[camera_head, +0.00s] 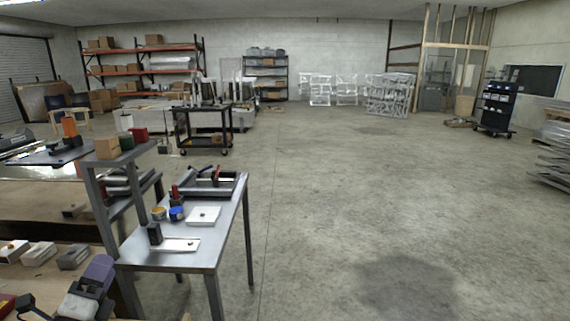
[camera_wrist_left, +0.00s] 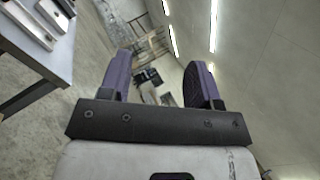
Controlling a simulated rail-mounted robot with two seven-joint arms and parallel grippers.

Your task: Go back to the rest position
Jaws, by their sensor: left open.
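My left gripper (camera_head: 99,270) shows at the bottom left of the head view, with purple fingers and a pale body. In the left wrist view my left gripper (camera_wrist_left: 158,74) has its two purple fingers wide apart, with nothing between them. It is held in the air beside the grey metal table (camera_head: 171,258), whose corner shows at the upper left of the wrist view. It appears to touch nothing. My right gripper is in neither view.
The metal table holds a white tray (camera_head: 203,216), small cans (camera_head: 177,213) and a flat plate. A workbench with small boxes (camera_head: 39,254) lies at the left. A black cart (camera_head: 203,131) stands farther back. The concrete floor (camera_head: 370,200) at the centre and right is clear.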

